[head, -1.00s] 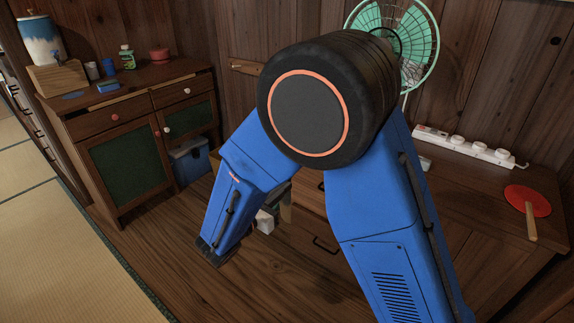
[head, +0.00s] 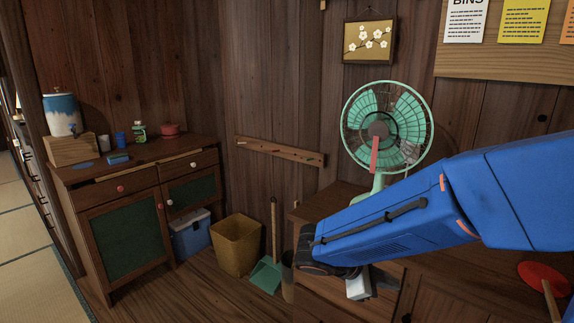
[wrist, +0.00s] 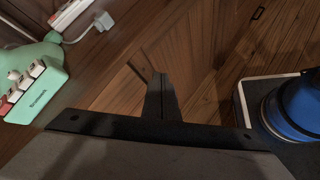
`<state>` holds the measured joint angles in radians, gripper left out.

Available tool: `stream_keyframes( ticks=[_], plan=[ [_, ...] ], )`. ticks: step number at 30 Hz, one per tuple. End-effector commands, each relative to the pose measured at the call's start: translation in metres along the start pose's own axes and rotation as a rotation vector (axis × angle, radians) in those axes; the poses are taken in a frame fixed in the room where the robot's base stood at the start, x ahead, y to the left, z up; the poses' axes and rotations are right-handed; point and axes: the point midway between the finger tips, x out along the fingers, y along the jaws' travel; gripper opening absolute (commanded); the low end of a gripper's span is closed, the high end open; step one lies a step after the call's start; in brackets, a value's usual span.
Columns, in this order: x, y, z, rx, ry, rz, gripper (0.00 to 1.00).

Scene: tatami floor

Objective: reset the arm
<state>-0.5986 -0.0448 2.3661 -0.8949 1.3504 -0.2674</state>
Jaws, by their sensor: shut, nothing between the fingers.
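My arm (head: 400,225) reaches in from the right of the head view, its forearm sloping down to the left over the low wooden cabinet. Wooden surfaces lie beyond the fingertips.
A green fan (head: 387,128) stands behind my forearm; its base with push buttons (wrist: 35,90) shows in the wrist view. A red round fan (head: 543,278) lies at right. A yellow bin (head: 236,246), a green dustpan (head: 266,275) and a blue cooler (head: 190,235) stand left.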

Motion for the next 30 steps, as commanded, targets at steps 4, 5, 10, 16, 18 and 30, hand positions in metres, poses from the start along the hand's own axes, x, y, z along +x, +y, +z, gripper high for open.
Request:
stream_keyframes(
  ticks=[4, 5, 10, 16, 18, 30],
  plan=[
    [0.012, -0.025, 0.029, 0.163, 0.084, -0.116, 0.0],
    [0.013, -0.03, 0.034, 0.195, 0.1, -0.138, 0.0],
    [0.018, -0.059, 0.055, 0.386, 0.197, -0.257, 0.0],
    [0.015, -0.088, 0.073, 0.619, 0.311, -0.382, 0.0],
    [0.012, -0.097, 0.078, 0.702, 0.352, -0.421, 0.0],
    [-0.015, -0.132, 0.099, 1.184, 0.589, -0.603, 0.0]
  ],
)
